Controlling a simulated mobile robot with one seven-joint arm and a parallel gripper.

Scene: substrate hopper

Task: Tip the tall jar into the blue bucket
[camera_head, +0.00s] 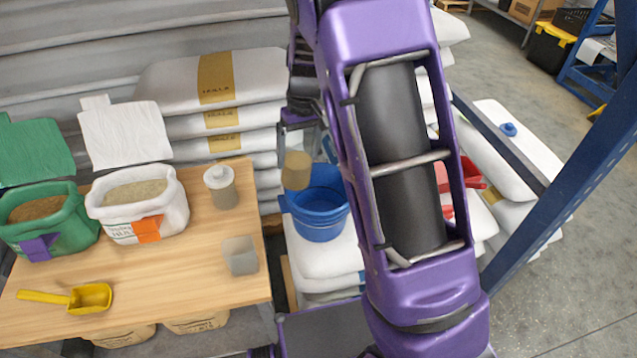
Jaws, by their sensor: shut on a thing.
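The blue bucket (321,222) stands upright on stacked white sacks right of the table, its right side close to my arm. A tan, round-sided vessel (297,171) hangs over the bucket's back left rim. I take it for the tall jar, but its full height and mouth do not show clearly. My gripper (298,134) is just above it, partly hidden by my purple arm, and is shut on it. I cannot tell how far the vessel is tilted or whether anything is leaving it.
The wooden table (150,290) holds a green sack (75,225), a white sack (160,220), a white-lidded jar (221,187), a grey square cup (240,256) and a yellow scoop (90,297). A blue post (560,200) crosses the right. Something red (472,172) shows behind my arm.

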